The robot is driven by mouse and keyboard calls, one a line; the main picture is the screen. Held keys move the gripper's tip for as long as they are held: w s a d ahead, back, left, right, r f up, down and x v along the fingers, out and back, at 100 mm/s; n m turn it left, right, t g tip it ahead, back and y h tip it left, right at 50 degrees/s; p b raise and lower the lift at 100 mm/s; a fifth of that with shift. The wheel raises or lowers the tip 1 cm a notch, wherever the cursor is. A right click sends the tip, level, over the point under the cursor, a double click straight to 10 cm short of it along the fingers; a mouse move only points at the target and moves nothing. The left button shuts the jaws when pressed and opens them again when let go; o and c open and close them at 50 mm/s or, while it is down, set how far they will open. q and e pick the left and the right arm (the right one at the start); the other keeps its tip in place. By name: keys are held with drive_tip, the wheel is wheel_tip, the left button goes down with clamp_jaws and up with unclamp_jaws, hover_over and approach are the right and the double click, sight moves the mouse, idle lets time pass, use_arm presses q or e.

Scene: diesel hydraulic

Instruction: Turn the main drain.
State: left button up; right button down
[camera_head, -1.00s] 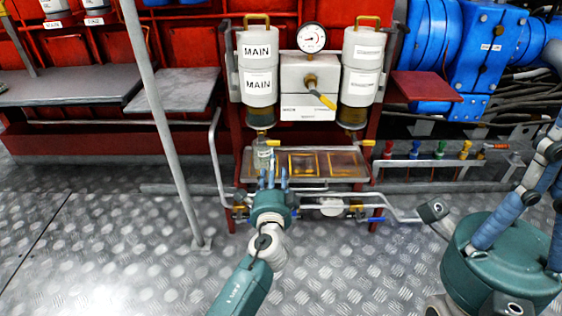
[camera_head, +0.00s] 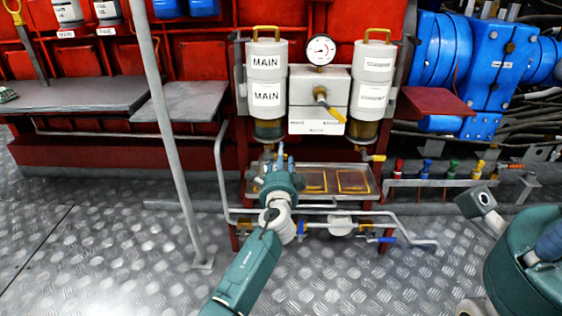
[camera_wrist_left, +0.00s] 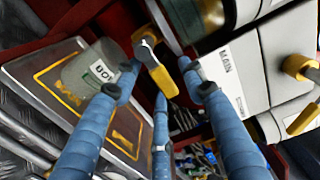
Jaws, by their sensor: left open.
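In the left wrist view, a drain valve with a yellow lever (camera_wrist_left: 162,82) sits beneath the canister. My left gripper (camera_wrist_left: 158,85) is open, with its blue fingers spread around this lever; I cannot tell whether they touch it. In the head view the left gripper (camera_head: 279,157) is below the main canister and mostly hides the valve. My right gripper (camera_head: 530,262) is cut off at the right edge, its fingertips out of frame.
A labelled jar (camera_wrist_left: 88,72) stands on the tray (camera_wrist_left: 25,70) beside the fingers. A second canister (camera_head: 374,80) with its own yellow drain lever (camera_head: 374,157) is to the right. A gauge (camera_head: 321,50) is between them. A grey pole (camera_head: 170,130) stands left of my arm.

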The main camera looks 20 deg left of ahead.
use_arm(q)
clamp_jaws()
drive_tip(key=shift+r+n, duration=0.1)
drive_tip(key=shift+n, duration=0.2)
drive_tip(key=shift+r+n+b, duration=0.4)
drive_tip(key=shift+n+b, duration=0.1)
drive_tip(key=shift+n, duration=0.7)
drive_tip(key=shift+a+r+n+b, duration=0.15)
drive_tip(key=shift+r+n, duration=0.2)
drive_tip(key=shift+n, duration=0.45)
drive_tip(key=shift+r+n+b, duration=0.15)
drive_tip(key=shift+r+n, duration=0.15)
drive_tip(key=shift+n, duration=0.5)
unclamp_jaws()
